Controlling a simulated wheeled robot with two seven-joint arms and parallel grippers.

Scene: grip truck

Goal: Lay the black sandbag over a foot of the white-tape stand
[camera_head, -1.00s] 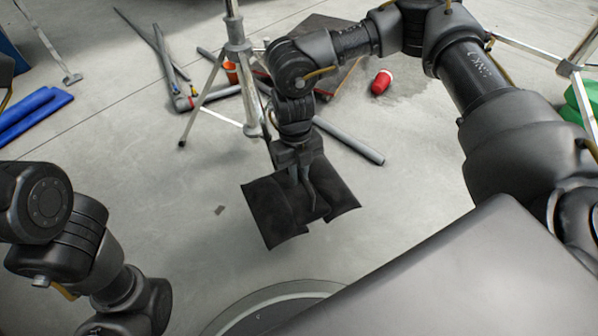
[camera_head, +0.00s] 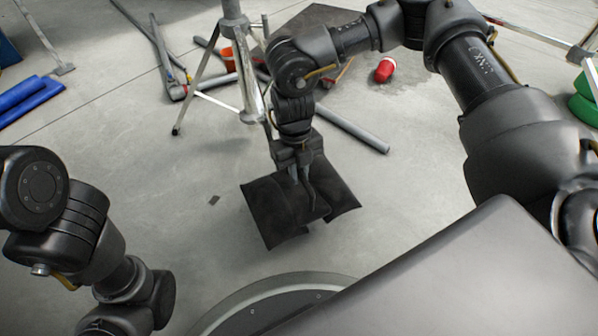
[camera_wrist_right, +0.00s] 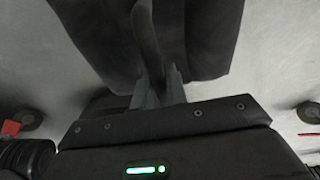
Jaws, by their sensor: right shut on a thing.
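The black sandbag (camera_head: 275,208) hangs from my right gripper (camera_head: 302,182) in the middle of the head view, its two halves drooping on either side. The fingers are shut on its middle. In the right wrist view the dark sandbag (camera_wrist_right: 105,35) fills the space beyond the fingers (camera_wrist_right: 160,85). A silver tripod stand (camera_head: 233,35) is behind the gripper, with a splayed foot at its lower left; the forearm and gripper hide part of its base. I cannot tell whether its pale strip is white tape. My left arm shows at lower left, its gripper out of view.
Grey pipes (camera_head: 350,128) lie on the floor behind the sandbag. A red can (camera_head: 385,69) and an orange cup (camera_head: 227,58) are farther back. Blue pads (camera_head: 30,98) lie at left and green pads (camera_head: 583,105) at right.

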